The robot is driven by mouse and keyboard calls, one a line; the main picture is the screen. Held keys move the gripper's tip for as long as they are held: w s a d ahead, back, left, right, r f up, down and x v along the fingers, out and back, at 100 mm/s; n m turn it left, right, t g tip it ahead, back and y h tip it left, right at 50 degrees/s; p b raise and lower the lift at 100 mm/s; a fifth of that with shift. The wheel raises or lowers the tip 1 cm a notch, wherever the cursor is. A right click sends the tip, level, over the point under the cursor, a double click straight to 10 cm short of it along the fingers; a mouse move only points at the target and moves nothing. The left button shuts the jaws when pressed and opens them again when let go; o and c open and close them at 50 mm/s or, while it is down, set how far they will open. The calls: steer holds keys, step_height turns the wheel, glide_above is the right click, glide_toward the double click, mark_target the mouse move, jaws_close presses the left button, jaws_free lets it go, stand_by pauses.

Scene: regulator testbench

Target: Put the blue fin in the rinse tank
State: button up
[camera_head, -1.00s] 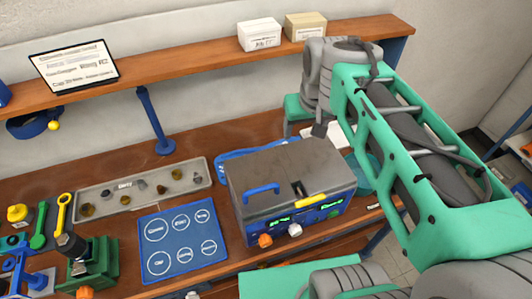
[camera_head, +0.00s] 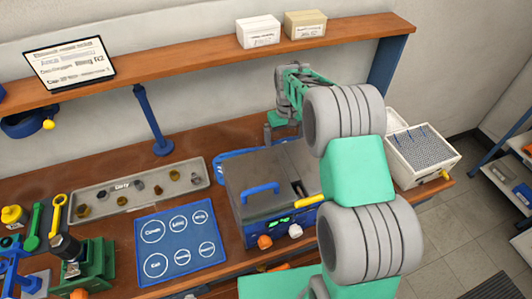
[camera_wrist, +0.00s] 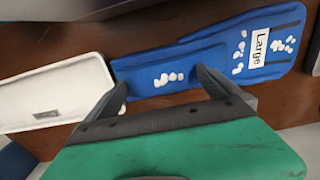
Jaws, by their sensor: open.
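The blue fin (camera_wrist: 262,42) lies flat on the brown bench in the wrist view, with a "Large" label and white marks; its narrower part (camera_wrist: 180,65) extends left. In the head view a strip of it (camera_head: 223,158) shows behind a grey-topped box. My gripper (camera_wrist: 165,86) is open and empty, with its fingertips apart over the narrower part; whether they touch it is unclear. In the head view my gripper (camera_head: 284,128) is behind the box, partly hidden. No rinse tank label is readable; the box (camera_head: 262,180) has a blue handle and blue control front.
A white bin (camera_head: 440,170) with a grid stands at the right. A white tray (camera_wrist: 45,92) lies beside the fin in the wrist view. A grey parts tray (camera_head: 112,203) and a blue mat (camera_head: 180,240) lie left of the box. A shelf (camera_head: 190,58) runs above.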

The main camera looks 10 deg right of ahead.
steer(key=shift+f, duration=0.15)
steer(key=c, duration=1.9)
